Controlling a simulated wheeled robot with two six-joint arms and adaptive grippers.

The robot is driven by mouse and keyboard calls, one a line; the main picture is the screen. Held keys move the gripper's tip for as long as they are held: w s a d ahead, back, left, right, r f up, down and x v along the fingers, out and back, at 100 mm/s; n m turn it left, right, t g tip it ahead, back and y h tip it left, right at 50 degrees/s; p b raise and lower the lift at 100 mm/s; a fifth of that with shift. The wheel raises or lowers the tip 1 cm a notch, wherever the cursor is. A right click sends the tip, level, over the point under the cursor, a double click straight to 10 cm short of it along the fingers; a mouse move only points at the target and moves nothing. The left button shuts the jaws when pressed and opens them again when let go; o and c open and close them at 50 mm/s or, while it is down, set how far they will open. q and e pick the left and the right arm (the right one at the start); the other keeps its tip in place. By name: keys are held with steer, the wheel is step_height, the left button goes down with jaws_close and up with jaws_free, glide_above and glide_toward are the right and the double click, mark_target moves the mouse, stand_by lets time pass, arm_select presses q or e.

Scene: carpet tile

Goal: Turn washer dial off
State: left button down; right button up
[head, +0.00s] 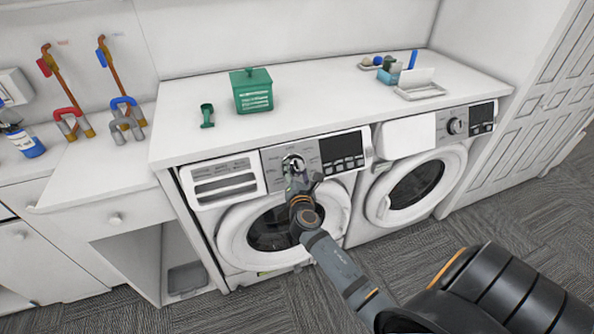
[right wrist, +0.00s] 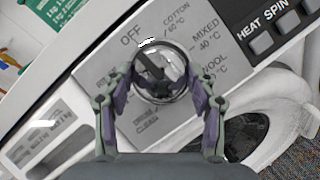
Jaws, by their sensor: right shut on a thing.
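The washer (head: 285,225) is the left of two white front loaders under the counter. Its round, shiny dial (head: 292,162) is on the grey panel, left of the dark display. In the right wrist view the dial (right wrist: 160,66) has a dark ridge across its face; I cannot tell which label it marks. OFF is printed at its upper left; COTTON, MIXED and WOOL run along its right, with DRUM CLEAN below. My right gripper (right wrist: 160,82) is shut on the dial, one finger on each side. It also shows in the head view (head: 296,176). My left gripper is out of view.
A second machine (head: 415,185) stands to the right. The white counter (head: 330,95) above holds a green box (head: 252,91), a green scoop (head: 207,115) and a small white tray (head: 418,91). The grey carpet (head: 440,260) in front is clear beyond my own body.

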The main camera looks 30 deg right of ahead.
steer(key=shift+m+g+h, duration=0.3)
steer(key=shift+m+h, duration=0.1)
steer(key=shift+m, duration=0.3)
steer(key=o, duration=1.1)
steer(key=shift+o, duration=0.2)
steer(key=v, duration=1.2)
